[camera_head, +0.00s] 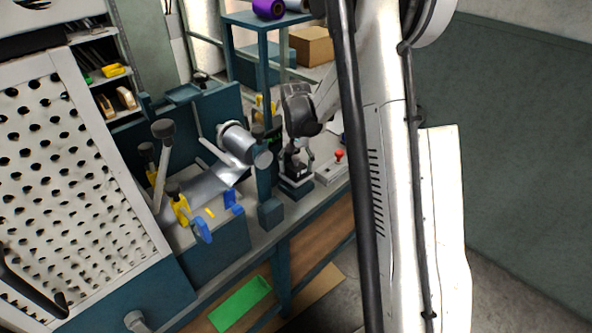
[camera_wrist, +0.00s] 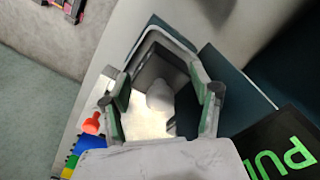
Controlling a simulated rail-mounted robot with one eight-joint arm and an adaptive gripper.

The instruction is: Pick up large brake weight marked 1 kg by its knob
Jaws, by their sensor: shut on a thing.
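My gripper (camera_head: 297,155) is at the bench, right of the metal roller. In the wrist view its grey-green fingers (camera_wrist: 160,88) frame a pale grey rounded knob (camera_wrist: 158,97), which I take to be the knob of the large brake weight. The gripper is shut on it. The dark weight body (camera_head: 297,172) shows below the fingers in the head view, low over or on a teal block. I cannot tell whether it is lifted. No 1 kg marking is legible, and the fingers hide much of the weight.
A red knob (camera_head: 338,155) on a grey plate stands just right of my gripper; it also shows in the wrist view (camera_wrist: 92,123). A teal post (camera_head: 264,170) and the roller (camera_head: 238,143) are close on the left. A black panel with green lettering (camera_wrist: 285,155) is near.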

